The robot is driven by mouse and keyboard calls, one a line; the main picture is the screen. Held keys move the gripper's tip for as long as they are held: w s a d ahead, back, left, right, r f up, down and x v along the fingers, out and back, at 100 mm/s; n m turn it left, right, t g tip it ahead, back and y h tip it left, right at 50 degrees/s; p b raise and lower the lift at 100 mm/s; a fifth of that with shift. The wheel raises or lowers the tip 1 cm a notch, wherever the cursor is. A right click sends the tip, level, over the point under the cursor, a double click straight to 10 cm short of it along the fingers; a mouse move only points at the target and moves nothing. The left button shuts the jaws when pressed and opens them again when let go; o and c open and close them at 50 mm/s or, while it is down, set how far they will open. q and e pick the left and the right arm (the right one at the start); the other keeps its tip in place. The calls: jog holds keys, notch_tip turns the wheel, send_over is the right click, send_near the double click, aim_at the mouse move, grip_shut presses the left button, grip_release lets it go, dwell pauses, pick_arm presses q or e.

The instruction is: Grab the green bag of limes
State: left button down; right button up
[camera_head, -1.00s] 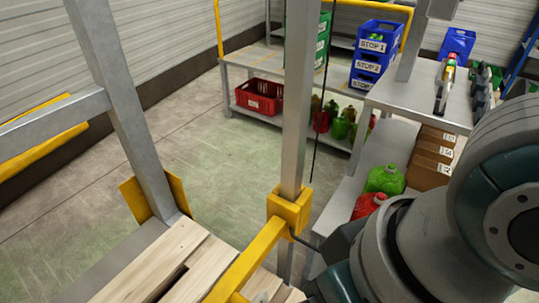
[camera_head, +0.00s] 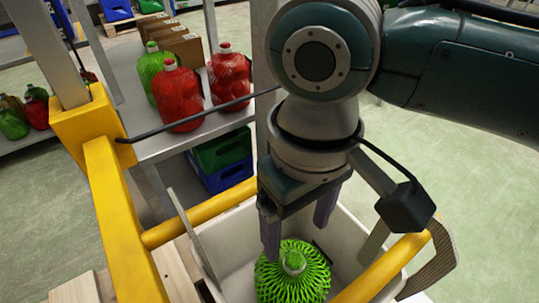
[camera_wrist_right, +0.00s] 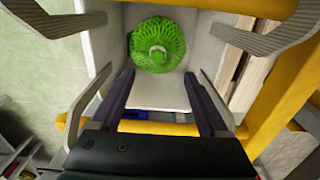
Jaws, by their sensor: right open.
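A green net bag of limes (camera_head: 293,274) stands upright in a pale open bin (camera_head: 352,238), its knotted top upward. It also shows in the right wrist view (camera_wrist_right: 158,45), beyond the fingertips. My right gripper (camera_head: 298,232) is open and points down over the bin, with no bag between its fingers. In the right wrist view my gripper's two fingers (camera_wrist_right: 160,76) are spread, with the bag ahead and centred between them. In the head view one finger's tip overlaps the bag's upper left edge; I cannot tell whether they touch. My left gripper is not in view.
Yellow bars (camera_head: 190,218) run beside the bin. A grey shelf (camera_head: 150,150) at the left holds red net bags (camera_head: 180,97), another green net bag (camera_head: 151,68) and cardboard boxes (camera_head: 186,50). Green and blue crates (camera_head: 222,165) sit below. Open floor lies at the right.

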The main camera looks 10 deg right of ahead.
aim_at(297, 256)
jog(key=f+b, duration=0.1)
jog(key=f, duration=0.3)
jog(key=shift+w+d+b, duration=0.2)
jog(key=shift+b, duration=0.2)
notch_tip(297, 256, down, 5)
jog(key=b, duration=0.3)
jog(key=shift+s+f, duration=0.1)
jog(key=shift+f, duration=0.05)
jog(key=c, duration=1.2)
grip_shut()
jog(key=shift+d, duration=0.1)
